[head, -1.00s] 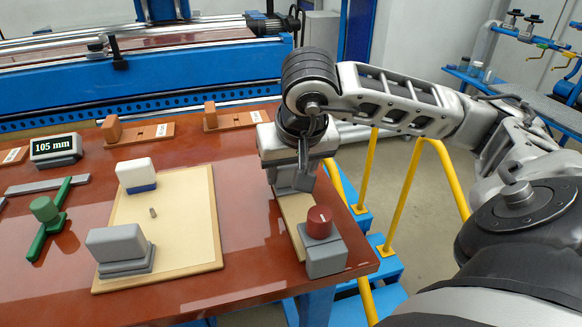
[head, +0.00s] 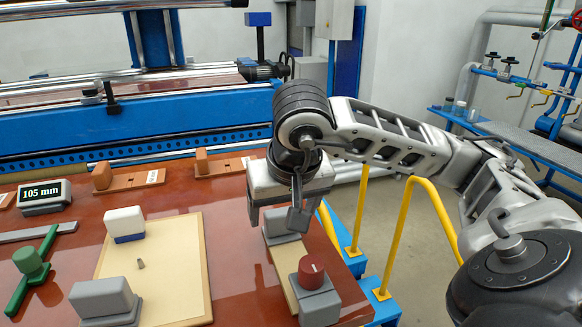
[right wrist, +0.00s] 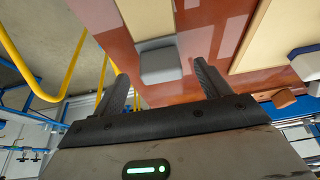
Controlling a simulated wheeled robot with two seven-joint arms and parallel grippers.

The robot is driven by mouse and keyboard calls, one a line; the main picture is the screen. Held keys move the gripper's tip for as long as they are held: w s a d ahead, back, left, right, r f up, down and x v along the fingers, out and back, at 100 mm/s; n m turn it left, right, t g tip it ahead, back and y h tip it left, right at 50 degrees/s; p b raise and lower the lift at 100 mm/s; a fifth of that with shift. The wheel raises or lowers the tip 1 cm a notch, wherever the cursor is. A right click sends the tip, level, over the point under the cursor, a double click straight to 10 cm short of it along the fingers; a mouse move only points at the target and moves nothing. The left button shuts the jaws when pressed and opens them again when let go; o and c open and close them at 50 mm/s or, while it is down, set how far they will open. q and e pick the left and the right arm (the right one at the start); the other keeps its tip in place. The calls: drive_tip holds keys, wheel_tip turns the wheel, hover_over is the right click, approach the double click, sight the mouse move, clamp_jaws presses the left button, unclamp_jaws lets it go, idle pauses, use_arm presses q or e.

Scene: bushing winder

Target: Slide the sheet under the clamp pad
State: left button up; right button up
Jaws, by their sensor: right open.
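A narrow cream strip (head: 278,272) lies on the red-brown table at the right, between a grey block (head: 281,225) and a grey box with a red knob (head: 311,272). A broad cream sheet or board (head: 178,262) lies to its left; I cannot tell which is the task's sheet, or which block is the clamp pad. My right gripper (head: 277,221) is open and empty, just above the grey block. In the right wrist view the grey block (right wrist: 160,62) shows between the spread fingers (right wrist: 162,85), and the cream strip (right wrist: 148,18) runs beyond it. My left gripper is out of view.
A white-and-blue block (head: 125,223) and a grey block (head: 104,298) stand on the board. A green T-shaped piece (head: 30,265), a 105 mm display (head: 45,195) and brown holders (head: 225,165) are around it. Yellow rails (head: 415,210) stand off the table's right edge.

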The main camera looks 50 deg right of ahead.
use_arm(q)
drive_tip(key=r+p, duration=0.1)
drive_tip(key=p, duration=0.1)
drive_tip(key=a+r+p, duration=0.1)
drive_tip(key=p, duration=0.2)
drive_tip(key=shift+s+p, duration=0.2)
drive_tip(key=shift+p, duration=0.1)
use_arm(e)
drive_tip(key=v, duration=1.2)
drive_tip(key=shift+s+r, duration=0.25)
drive_tip(key=shift+r, duration=0.1)
drive_tip(key=shift+a, duration=0.1)
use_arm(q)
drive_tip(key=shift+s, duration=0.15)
